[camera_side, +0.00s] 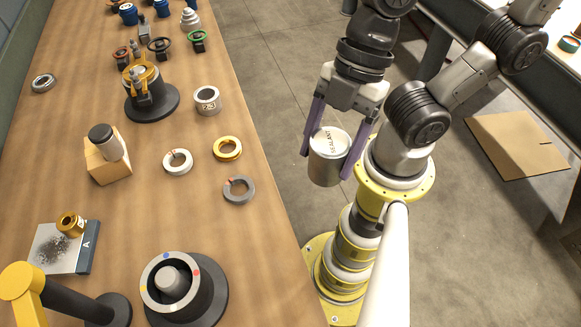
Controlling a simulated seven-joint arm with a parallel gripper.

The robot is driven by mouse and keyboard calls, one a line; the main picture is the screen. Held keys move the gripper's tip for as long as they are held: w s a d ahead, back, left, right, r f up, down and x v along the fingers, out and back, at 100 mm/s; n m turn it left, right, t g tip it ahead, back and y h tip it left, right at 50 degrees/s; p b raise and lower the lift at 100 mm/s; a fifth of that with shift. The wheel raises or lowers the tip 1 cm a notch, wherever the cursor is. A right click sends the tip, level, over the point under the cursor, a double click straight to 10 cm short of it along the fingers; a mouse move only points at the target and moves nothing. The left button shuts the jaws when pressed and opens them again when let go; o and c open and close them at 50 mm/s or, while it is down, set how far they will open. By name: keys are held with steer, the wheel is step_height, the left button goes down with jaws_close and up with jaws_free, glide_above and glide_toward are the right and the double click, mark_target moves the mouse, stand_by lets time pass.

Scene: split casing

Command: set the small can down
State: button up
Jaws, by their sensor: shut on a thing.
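The small can (328,160) is a silvery cylinder with a pale top marked "SEALANT". It is held upright or nearly so, in the air off the right edge of the wooden bench. My gripper (337,145) points down, with one purple finger on each side of the can, shut on it. The fingers hide part of the can's sides. The wooden bench (215,135) lies to the left of the can and below it.
Rings in white (178,162), gold (227,148) and grey (239,190) lie near the bench's right side. A dark round fixture (206,300) stands at the front, and a wooden block (104,165) at left. Bare bench shows between the rings and the fixture.

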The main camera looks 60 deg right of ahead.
steer(key=shift+s+d+r, duration=0.15)
steer(key=shift+d, duration=0.05)
steer(key=shift+w+a+r, duration=0.15)
steer(key=shift+w+r, duration=0.1)
steer(key=w+a+r+m, duration=0.25)
steer(key=w+a, duration=0.45)
steer(key=w, duration=0.5)
steer(key=shift+t, duration=0.4)
steer(key=w+a+f, duration=0.3)
steer(key=w+f, duration=0.1)
steer(key=w, duration=0.1)
steer(key=w+a+f, duration=0.3)
steer(key=w+f, duration=0.1)
steer(key=w, duration=0.1)
steer(key=w+a+f, duration=0.4)
steer(key=w, duration=0.1)
steer(key=shift+a+f, duration=0.1)
steer(key=shift+f, duration=1.8)
